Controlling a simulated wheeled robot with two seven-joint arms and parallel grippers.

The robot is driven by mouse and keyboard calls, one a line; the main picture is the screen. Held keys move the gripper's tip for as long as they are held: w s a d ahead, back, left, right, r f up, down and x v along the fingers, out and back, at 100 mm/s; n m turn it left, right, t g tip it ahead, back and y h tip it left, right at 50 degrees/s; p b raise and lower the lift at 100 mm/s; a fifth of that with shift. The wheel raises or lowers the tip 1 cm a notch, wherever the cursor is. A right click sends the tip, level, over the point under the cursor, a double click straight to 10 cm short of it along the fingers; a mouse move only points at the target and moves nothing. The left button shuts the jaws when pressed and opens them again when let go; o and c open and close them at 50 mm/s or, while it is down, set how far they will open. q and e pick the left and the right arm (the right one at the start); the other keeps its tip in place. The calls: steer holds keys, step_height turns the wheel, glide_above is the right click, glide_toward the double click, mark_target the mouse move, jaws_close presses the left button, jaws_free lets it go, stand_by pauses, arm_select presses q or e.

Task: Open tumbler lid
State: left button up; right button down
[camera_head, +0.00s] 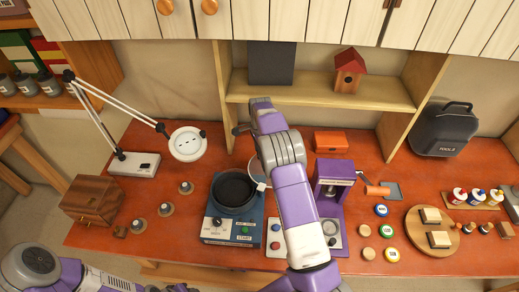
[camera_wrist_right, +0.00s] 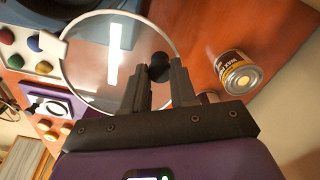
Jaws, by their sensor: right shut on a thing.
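The tumbler (camera_head: 215,230) is a blue machine with a dial and a green button, left of centre on the bench. Its round black drum (camera_head: 233,188) shows a dark interior. The lid is a clear disc with a pale rim (camera_wrist_right: 66,75) and a black knob (camera_wrist_right: 158,62). In the head view a bit of pale rim (camera_head: 252,172) shows at the drum's right edge; my right arm hides the rest. My right gripper (camera_wrist_right: 159,75) is shut on the knob in the wrist view. My left arm is at the lower left, its gripper out of view.
A purple press (camera_head: 333,190) stands close right of my right arm. A white desk lamp (camera_head: 187,144) reaches in from the left. A wooden shelf (camera_head: 310,92) is behind the bench.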

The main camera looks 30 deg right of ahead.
steer(key=c, duration=0.9)
jaws_free()
steer(key=shift+r, duration=0.15)
step_height(320, 180, up, 7)
steer(key=shift+r, duration=0.2)
